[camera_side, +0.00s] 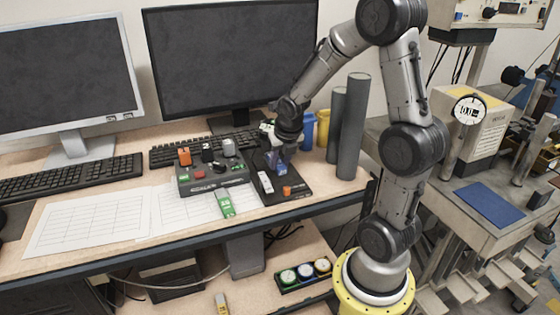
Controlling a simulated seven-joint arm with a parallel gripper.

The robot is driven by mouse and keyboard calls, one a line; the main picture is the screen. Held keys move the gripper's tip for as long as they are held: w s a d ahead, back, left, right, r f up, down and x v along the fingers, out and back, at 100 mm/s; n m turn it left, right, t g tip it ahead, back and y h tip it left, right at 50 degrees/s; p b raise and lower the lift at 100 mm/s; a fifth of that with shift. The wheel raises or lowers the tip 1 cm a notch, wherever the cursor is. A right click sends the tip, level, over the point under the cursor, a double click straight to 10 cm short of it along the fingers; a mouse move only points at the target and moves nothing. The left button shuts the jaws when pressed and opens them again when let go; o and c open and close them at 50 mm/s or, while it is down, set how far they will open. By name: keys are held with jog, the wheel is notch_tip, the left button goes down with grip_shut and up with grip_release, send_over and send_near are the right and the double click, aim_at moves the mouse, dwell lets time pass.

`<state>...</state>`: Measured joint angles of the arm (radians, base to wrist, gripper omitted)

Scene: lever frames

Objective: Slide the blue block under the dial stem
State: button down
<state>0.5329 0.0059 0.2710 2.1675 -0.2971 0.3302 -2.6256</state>
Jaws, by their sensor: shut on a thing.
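My gripper (279,158) reaches down over a black base plate (292,193) on the wooden desk. It is shut on a small blue block (281,169), which shows low between the fingers, just above or touching the plate; I cannot tell which. The fingers and wrist partly hide the block. A round white dial (469,110) stands at the right, over the grey bench, well apart from my gripper. Its stem is too small to make out. A small white part beside my wrist is too small to identify.
A white piece (265,183) and an orange knob (287,190) sit on the plate near my gripper. A grey switch box (212,178) and a green tag (225,204) lie to its left. Tall grey cylinders (353,127) stand close at right. Paper sheets cover the front left.

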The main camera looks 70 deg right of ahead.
jog(key=shift+w, duration=0.1)
jog(key=shift+c, duration=0.5)
grip_release()
jog(key=shift+r, duration=0.1)
jog(key=shift+s+a+r, duration=0.35)
jog(key=shift+s+r, duration=0.05)
jog(key=shift+r, duration=0.2)
jog(key=shift+s+a+r, duration=0.35)
jog(key=shift+r, duration=0.25)
jog(key=shift+w+d+v, duration=0.1)
jog(key=shift+v, duration=0.75)
jog(key=shift+w+d+v, duration=0.1)
jog(key=shift+v, duration=0.7)
jog(key=shift+w+d+v, duration=0.15)
jog(key=shift+v, duration=0.7)
jog(key=shift+r, duration=0.2)
